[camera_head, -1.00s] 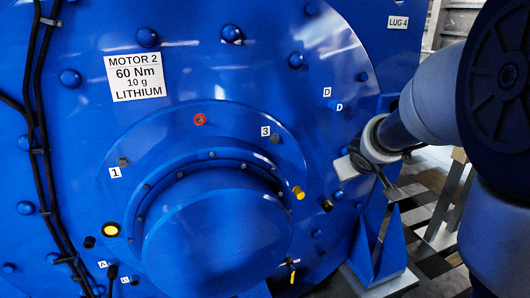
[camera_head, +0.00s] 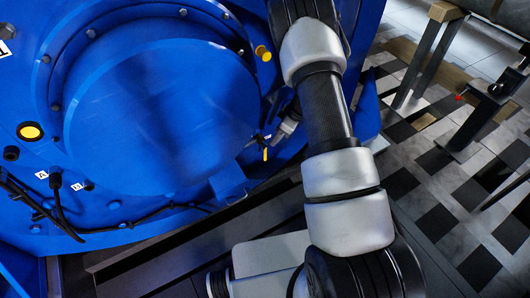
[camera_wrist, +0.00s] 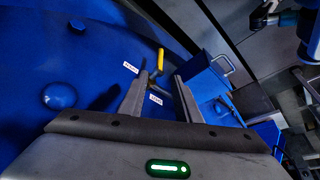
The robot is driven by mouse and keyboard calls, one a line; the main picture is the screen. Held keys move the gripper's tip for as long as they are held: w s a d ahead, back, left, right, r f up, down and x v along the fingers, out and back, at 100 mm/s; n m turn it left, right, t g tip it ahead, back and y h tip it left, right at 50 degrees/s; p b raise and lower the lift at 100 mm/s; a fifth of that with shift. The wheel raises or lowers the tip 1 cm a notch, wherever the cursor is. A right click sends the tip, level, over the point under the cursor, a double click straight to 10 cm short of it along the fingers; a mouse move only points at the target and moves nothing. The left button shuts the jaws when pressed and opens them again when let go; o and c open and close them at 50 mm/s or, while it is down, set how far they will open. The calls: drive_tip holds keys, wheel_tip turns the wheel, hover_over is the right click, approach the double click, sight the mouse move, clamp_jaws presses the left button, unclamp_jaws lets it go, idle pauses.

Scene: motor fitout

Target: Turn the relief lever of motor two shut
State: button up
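The relief lever is a small dark stem with a yellow handle (camera_head: 265,153) on the lower right of the big blue motor (camera_head: 150,110). In the head view the handle hangs down. In the wrist view the yellow handle (camera_wrist: 160,58) stands beyond my fingertips, and its stem is between or just past them. Two small white labels sit beside it, too small to read surely. My gripper (camera_wrist: 160,80) is open, its two fingers apart around the lever's stem; I cannot tell whether either touches. In the head view my gripper (camera_head: 287,128) is partly hidden by my arm.
Black cables (camera_head: 150,215) run along the motor's lower edge. Blue box-like parts with a grey handle (camera_wrist: 205,72) lie just right of my fingers in the wrist view. A metal stand (camera_head: 470,120) is on the right over the chequered floor (camera_head: 450,210).

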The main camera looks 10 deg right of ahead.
sight(265, 151)
drive_tip(key=b+x, duration=0.3)
drive_tip(key=x, duration=1)
drive_tip(key=shift+b, duration=0.35)
clamp_jaws()
